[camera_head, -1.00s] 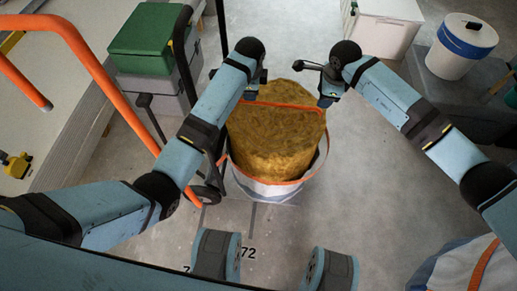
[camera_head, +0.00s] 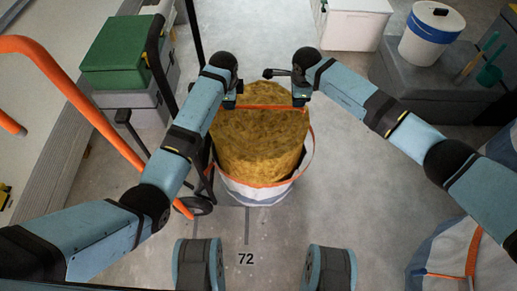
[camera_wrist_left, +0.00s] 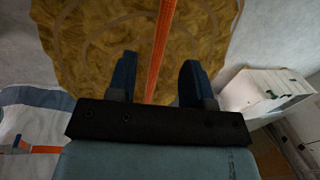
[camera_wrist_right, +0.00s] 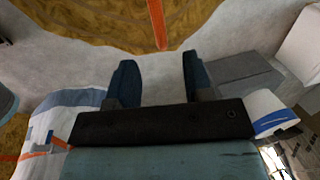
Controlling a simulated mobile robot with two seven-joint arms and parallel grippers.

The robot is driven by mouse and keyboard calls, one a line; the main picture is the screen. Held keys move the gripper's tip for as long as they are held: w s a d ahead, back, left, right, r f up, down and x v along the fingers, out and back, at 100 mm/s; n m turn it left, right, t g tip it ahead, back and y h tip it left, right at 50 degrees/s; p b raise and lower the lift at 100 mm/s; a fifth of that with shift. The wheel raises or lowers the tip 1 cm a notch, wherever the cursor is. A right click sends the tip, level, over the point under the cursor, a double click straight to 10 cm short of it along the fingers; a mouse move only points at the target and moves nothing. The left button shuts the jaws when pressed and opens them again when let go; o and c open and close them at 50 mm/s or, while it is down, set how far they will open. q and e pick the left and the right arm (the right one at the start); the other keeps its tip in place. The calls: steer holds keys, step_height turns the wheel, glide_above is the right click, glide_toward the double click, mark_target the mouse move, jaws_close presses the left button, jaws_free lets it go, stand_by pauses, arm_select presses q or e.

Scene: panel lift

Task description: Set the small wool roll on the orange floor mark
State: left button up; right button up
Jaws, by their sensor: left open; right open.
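A brown-yellow wool roll (camera_head: 258,150) stands upright in a white bag (camera_head: 258,195) with an orange rim. An orange strap (camera_head: 270,107) runs across its top. It fills the top of the left wrist view, with the strap (camera_wrist_left: 162,50) between the fingers. My left gripper (camera_head: 232,98) is open at the top left edge of the roll. My right gripper (camera_head: 300,97) is open at the top right edge; the strap's end (camera_wrist_right: 159,30) shows beyond its fingers in the right wrist view. I see no orange floor mark.
A black hand truck (camera_head: 157,60) and an orange tube (camera_head: 75,95) are close on the left, near a green box (camera_head: 120,50). A white container (camera_head: 355,22) and a white bucket (camera_head: 432,35) stand at the back right. Another white bag (camera_head: 455,260) is at lower right. Floor right of the roll is clear.

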mark_target(233, 115)
arm_select(q)
steer(key=f, duration=0.2)
steer(key=w+f, duration=0.1)
steer(key=f, duration=0.5)
steer(key=shift+w, duration=0.3)
arm_select(e)
steer(key=f, duration=0.2)
steer(key=w+f, duration=0.1)
steer(key=f, duration=0.5)
steer(key=shift+w, duration=0.3)
arm_select(q)
jaws_close()
arm_select(e)
jaws_close()
arm_select(q)
steer(key=shift+a, duration=0.1)
steer(key=shift+w+r, duration=0.1)
steer(key=shift+r, duration=0.05)
arm_select(e)
steer(key=shift+w+r, duration=0.1)
steer(key=shift+r, duration=0.05)
